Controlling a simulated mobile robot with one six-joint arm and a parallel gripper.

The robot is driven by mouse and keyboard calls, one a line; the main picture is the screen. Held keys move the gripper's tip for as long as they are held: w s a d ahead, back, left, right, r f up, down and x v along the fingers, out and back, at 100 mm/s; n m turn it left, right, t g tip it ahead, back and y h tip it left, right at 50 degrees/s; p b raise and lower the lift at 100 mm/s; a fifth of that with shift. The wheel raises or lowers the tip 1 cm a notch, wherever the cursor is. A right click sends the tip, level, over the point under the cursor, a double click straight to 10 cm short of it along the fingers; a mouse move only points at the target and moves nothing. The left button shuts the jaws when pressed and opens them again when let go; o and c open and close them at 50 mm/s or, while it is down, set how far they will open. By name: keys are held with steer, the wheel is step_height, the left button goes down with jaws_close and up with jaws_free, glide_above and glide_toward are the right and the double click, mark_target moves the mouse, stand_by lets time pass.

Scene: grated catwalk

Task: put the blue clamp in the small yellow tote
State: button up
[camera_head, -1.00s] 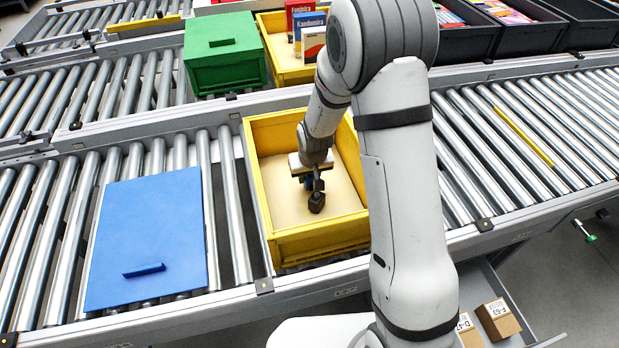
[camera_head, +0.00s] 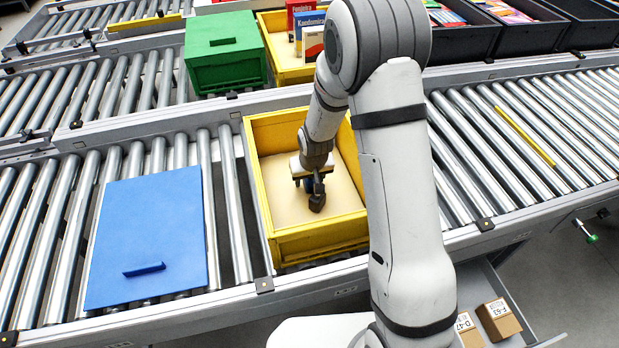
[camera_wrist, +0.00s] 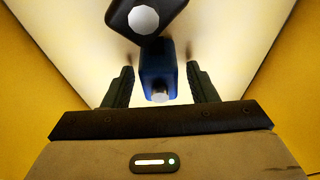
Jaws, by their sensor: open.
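The small yellow tote (camera_head: 318,236) stands on the near roller conveyor, and its yellow walls also flank the wrist view (camera_wrist: 28,105). The blue clamp (camera_wrist: 157,72), with a black part (camera_wrist: 146,14) at its far end, is inside the tote, low over or on its pale floor; I cannot tell which. In the head view the clamp's dark end (camera_head: 317,203) shows below my gripper (camera_head: 312,186). In the wrist view my gripper (camera_wrist: 160,85) is open, with one finger on each side of the blue body and gaps between. My arm hides the tote's right side in the head view.
A blue panel (camera_head: 150,235) with a small raised handle lies on the rollers left of the tote. A green box (camera_head: 225,68) and another yellow tote (camera_head: 283,62) with boxes stand behind. Black bins (camera_head: 520,40) are at the back right.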

steer(key=a+v, duration=0.1)
steer(key=v, duration=1.1)
steer(key=s+d+r, duration=0.4)
steer(key=s, duration=0.3)
steer(key=s+d+r+m, duration=0.1)
steer(key=s+d+r, duration=0.2)
steer(key=s+r, duration=0.2)
steer(key=s+d+r+m, duration=0.1)
steer(key=s+d+r, duration=0.3)
steer(key=s, duration=0.6)
steer(key=shift+d+r+h, duration=0.3)
steer(key=shift+c, duration=0.4)
